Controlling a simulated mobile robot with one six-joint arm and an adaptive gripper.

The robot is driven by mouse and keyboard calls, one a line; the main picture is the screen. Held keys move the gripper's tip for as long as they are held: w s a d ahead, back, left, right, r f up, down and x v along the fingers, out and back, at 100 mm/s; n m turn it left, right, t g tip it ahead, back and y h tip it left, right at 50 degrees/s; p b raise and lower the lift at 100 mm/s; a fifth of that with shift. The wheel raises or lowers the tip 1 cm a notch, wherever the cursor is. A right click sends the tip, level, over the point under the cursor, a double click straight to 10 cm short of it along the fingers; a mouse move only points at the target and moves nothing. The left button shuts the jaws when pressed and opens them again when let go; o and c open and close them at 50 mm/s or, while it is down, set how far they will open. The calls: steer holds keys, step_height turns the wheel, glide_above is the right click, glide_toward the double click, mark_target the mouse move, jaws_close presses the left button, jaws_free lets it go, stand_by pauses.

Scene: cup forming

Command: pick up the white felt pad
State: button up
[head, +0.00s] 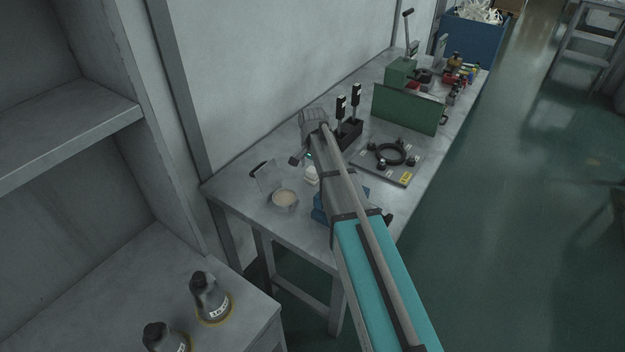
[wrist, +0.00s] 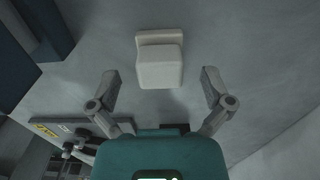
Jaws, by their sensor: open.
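The white felt pad (wrist: 159,66) shows in the wrist view as a pale block with a raised strip along its far edge. It rests on the grey table. My gripper (wrist: 161,88) is open, with one finger to each side of the pad and clear gaps between. Most of the pad lies just beyond the fingertips in the picture; I cannot tell the height gap. In the head view a small white shape (head: 311,174), likely the pad, shows beside my arm. My fingers are not clear there.
On the table, a round container with cream contents (head: 285,199) stands at the left. A blue item (head: 320,213) is partly behind my arm. A plate with a black ring (head: 390,154) and a green panel (head: 407,109) stand to the right. Two dark bottles (head: 211,299) stand on a nearer surface.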

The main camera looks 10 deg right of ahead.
mark_target(312, 169)
steer(key=shift+f+b, duration=0.85)
steer(key=shift+f, duration=0.35)
steer(key=c, duration=1.2)
steer(key=shift+r, duration=0.15)
step_height(312, 169, up, 10)
steer(key=p, duration=1)
